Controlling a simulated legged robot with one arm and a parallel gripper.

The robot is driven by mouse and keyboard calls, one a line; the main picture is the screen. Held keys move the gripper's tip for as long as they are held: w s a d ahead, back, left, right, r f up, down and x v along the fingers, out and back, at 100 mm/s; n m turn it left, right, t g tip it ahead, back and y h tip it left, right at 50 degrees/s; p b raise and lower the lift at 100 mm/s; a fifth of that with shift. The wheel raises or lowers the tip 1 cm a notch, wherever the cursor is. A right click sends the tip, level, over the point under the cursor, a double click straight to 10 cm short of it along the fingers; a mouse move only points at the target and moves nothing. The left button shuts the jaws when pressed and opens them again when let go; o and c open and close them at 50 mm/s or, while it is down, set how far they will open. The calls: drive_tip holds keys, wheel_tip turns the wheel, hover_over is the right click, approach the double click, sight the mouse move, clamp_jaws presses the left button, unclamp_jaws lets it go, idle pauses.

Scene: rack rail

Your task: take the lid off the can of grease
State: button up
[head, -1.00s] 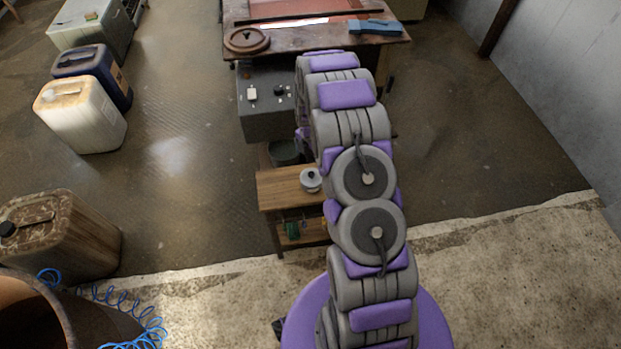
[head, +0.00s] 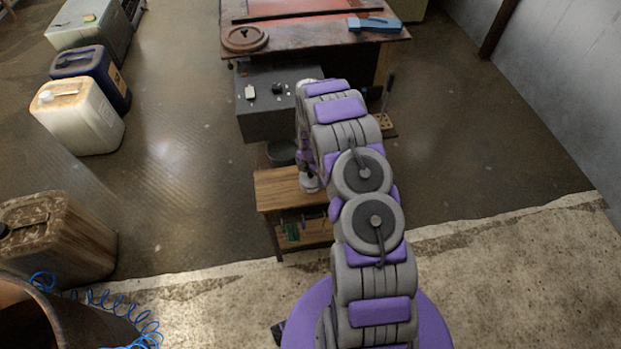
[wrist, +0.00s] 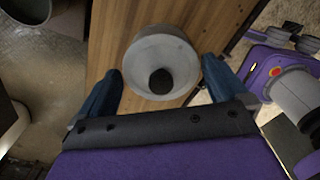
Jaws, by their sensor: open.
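The can of grease (head: 309,186) stands on a small wooden stand (head: 275,190) and is partly hidden by my arm in the head view. In the wrist view I look down on its round grey lid (wrist: 180,60) with a black knob (wrist: 161,81) in the middle; the lid appears to be on the can. My gripper (wrist: 161,76) is open, with one blue finger on either side of the lid. Gaps show between the fingers and the lid, and nothing is held. I cannot tell the fingers' exact height against the lid.
Jerrycans (head: 80,118) and a coiled blue hose (head: 130,315) are at the left. The floor between is clear.

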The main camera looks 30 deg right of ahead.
drive_tip(key=c, duration=0.7)
drive_tip(key=shift+r, duration=0.2)
drive_tip(key=shift+c, duration=0.2)
